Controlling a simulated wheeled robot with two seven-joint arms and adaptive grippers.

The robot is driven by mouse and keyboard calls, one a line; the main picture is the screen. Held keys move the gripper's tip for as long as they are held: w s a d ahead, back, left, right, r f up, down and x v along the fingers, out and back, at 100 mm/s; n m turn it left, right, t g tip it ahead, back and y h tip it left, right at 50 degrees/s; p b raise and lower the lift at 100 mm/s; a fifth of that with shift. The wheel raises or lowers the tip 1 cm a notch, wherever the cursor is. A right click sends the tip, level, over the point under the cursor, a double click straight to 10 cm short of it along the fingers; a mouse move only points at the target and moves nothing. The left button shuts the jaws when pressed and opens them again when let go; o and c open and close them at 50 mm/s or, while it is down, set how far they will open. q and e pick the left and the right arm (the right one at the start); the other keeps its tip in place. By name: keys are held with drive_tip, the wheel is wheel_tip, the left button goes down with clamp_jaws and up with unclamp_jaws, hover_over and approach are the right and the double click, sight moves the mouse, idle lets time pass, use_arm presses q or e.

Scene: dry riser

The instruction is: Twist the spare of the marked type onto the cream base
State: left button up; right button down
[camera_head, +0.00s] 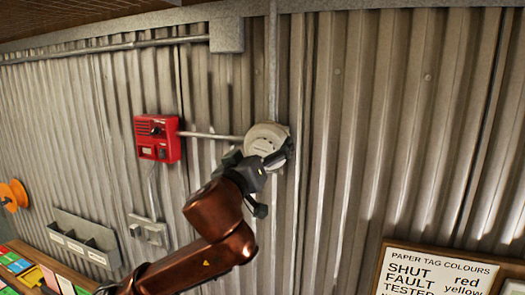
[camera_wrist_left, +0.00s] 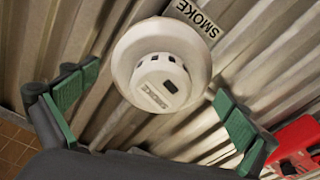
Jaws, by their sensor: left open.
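A cream round smoke detector (camera_head: 265,139) is on the corrugated wall, with a wide disc against the wall and a narrower head on it. In the left wrist view the detector (camera_wrist_left: 160,62) shows a dark slot and small print on its head. A "SMOKE" label (camera_wrist_left: 198,18) is beside it. My left gripper (camera_head: 273,172) is open in front of the detector and partly covers its lower right. In the left wrist view its green-padded fingers stand wide apart on either side of the detector, with nothing held. My right gripper is not in view.
A red call box (camera_head: 157,138) is left of the detector, joined to it by a conduit. A grey rack (camera_head: 86,240) and coloured cards (camera_head: 20,268) are at lower left, near an orange reel (camera_head: 13,195). A tag-colour sign (camera_head: 440,272) is at lower right.

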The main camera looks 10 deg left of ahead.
use_arm(q)
drive_tip(key=s+a+f, duration=0.1)
drive_tip(key=s, duration=1)
drive_tip(key=shift+s+a+f, duration=0.2)
drive_tip(key=shift+s+a, duration=0.2)
